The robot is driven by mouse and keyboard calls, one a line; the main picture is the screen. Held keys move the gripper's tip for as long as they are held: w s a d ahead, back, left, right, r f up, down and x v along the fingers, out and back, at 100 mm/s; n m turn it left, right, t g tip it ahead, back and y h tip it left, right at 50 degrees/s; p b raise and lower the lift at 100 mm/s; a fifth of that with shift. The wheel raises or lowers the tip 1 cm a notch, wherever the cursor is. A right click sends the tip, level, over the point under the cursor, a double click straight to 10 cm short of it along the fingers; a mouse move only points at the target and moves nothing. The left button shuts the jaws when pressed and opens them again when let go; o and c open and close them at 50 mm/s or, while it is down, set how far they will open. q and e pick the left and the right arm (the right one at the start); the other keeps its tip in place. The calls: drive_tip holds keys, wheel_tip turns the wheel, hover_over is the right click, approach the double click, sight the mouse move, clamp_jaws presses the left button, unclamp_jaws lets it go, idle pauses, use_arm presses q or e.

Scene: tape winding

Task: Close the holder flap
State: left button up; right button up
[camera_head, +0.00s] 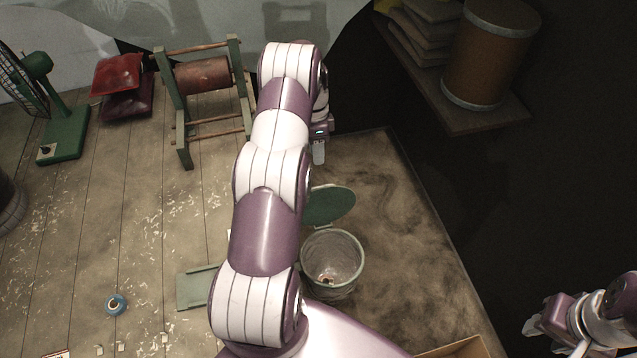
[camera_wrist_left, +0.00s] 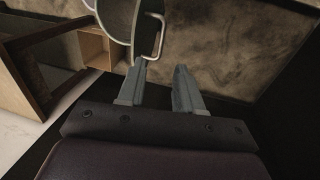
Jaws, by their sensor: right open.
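The holder (camera_head: 332,262) is a grey-green round bin standing on the brown mat, with small scraps inside. Its round green flap (camera_head: 332,204) stands open behind the rim, partly hidden by my left arm. In the left wrist view, the flap (camera_wrist_left: 118,18) shows at the top with a pale wire handle (camera_wrist_left: 160,35). My left gripper (camera_head: 319,152) is beyond the flap. Its fingers (camera_wrist_left: 160,68) are apart with nothing held; the left fingertip overlaps the handle's lower end, and I cannot tell if they touch. My right gripper (camera_head: 535,327) is open and empty at the lower right.
A wooden frame with a brown roll (camera_head: 204,76), red cushions (camera_head: 122,84) and a green fan (camera_head: 62,130) stand at the back left. A blue tape roll (camera_head: 116,305) lies on the plank floor. A cardboard box (camera_head: 456,349) is at the bottom. The mat right of the holder is clear.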

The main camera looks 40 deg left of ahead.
sight(318, 187)
use_arm(q)
drive_tip(key=f+p, duration=0.1)
drive_tip(key=f, duration=0.2)
drive_tip(key=d+f+p, duration=0.1)
drive_tip(key=f, duration=0.2)
drive_tip(key=s+f+p, duration=0.1)
drive_tip(key=f, duration=0.2)
drive_tip(key=shift+s+d+f, duration=0.1)
drive_tip(key=shift+d+f, duration=0.05)
drive_tip(key=shift+f, duration=0.75)
use_arm(e)
drive_tip(key=shift+a+r, duration=0.15)
drive_tip(key=shift+r, duration=0.6)
use_arm(q)
clamp_jaws()
